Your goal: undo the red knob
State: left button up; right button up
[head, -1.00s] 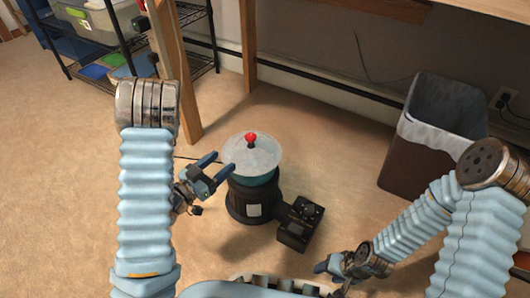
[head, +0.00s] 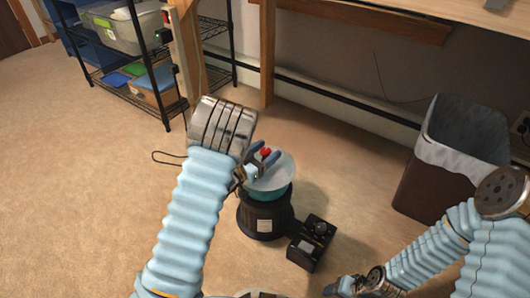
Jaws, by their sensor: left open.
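The red knob (head: 266,152) sits on top of a pale, clear round lid (head: 283,178) over a dark cylindrical machine (head: 263,215) on the floor. My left gripper (head: 262,149) is open at the knob, with its dark blue fingers on either side of it in the picture. I cannot tell whether the fingers touch the knob. The wrist and gripper body hide the left part of the lid. My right gripper (head: 340,287) is low at the bottom edge, away from the machine, and its fingers are too small and cut off to judge.
A black control box (head: 311,242) with a dial is beside the machine at lower right. A dark bin (head: 425,185) with a white liner stands at right. A wire shelf (head: 150,75) stands at upper left, with a wooden post (head: 268,55) behind. The carpet at left is clear.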

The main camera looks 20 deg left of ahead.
pick_arm(q)
jog(key=c, duration=1)
jog(key=shift+c, duration=0.2)
